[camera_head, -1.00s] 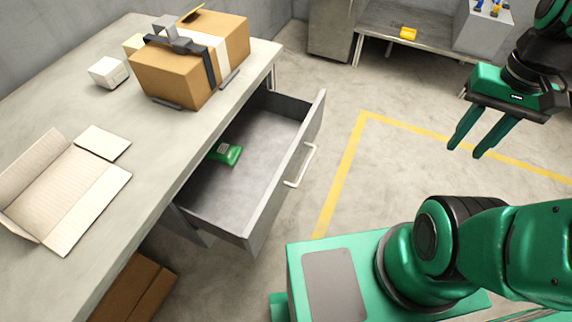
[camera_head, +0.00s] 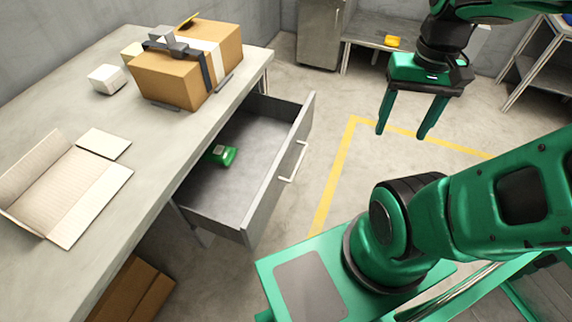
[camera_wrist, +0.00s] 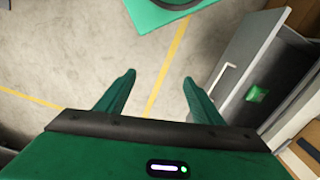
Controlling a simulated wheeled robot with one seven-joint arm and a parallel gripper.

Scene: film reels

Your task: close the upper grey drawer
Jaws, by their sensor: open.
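The upper grey drawer (camera_head: 262,190) is pulled out from under the table, with a pale bar handle (camera_head: 294,162) on its front. A small green object (camera_head: 222,155) lies inside it, toward the back. The drawer front also shows in the wrist view (camera_wrist: 240,62), at the right, with the handle (camera_wrist: 221,80) and the green object (camera_wrist: 257,93). My gripper (camera_head: 400,134) is open and empty, in the air to the right of the drawer and apart from it. In the wrist view its two fingers (camera_wrist: 159,78) are spread with only floor between them.
The grey table (camera_head: 150,145) carries a cardboard box (camera_head: 180,85), a small white box (camera_head: 108,78) and an open flat carton (camera_head: 70,185). Another brown box (camera_head: 132,290) is below. A shelf with a yellow item (camera_head: 393,41) stands at the back. Floor right of the drawer is clear.

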